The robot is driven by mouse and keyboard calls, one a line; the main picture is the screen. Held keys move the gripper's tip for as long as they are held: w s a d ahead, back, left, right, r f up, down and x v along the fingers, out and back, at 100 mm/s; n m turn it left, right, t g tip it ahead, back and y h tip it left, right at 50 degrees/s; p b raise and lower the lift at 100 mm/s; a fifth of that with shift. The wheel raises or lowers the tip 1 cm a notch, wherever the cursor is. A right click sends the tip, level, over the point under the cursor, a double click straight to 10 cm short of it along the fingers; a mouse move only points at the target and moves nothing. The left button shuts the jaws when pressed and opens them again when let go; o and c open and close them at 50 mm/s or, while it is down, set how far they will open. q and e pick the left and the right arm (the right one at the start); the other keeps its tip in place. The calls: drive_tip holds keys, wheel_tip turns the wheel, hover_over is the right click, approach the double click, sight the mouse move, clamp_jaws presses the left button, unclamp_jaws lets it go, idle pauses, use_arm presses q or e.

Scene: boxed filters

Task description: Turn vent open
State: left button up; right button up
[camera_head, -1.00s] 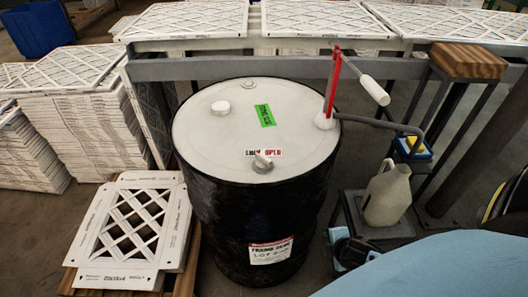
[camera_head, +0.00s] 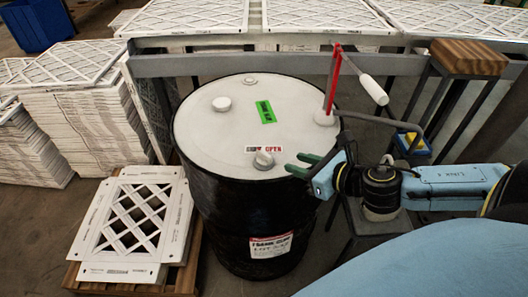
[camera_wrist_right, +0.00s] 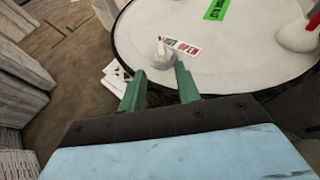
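The vent (camera_head: 263,160) is a small grey knob on the white lid of a black drum (camera_head: 240,215), near the lid's front edge. A red and white label with "OPEN" on it (camera_head: 264,149) lies just behind it. My right gripper (camera_head: 297,164) comes in from the right, its green fingers apart and empty, a little to the right of the vent. In the right wrist view the vent (camera_wrist_right: 164,54) stands ahead of the open fingertips (camera_wrist_right: 158,75), not between them. My left gripper is not in view.
A hand pump with a red post (camera_head: 332,85) and white handle (camera_head: 374,90) stands on the lid's right rear. A white cap (camera_head: 221,103) and green label (camera_head: 265,111) are also on the lid. Filter stacks (camera_head: 130,225) stand left; a metal-framed bench (camera_head: 280,65) runs behind.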

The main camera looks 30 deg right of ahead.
sight(265, 153)
drive_tip(key=shift+b+x, duration=0.75)
drive_tip(key=shift+x, duration=5.8)
drive_tip(key=shift+d+f, duration=0.1)
clamp_jaws()
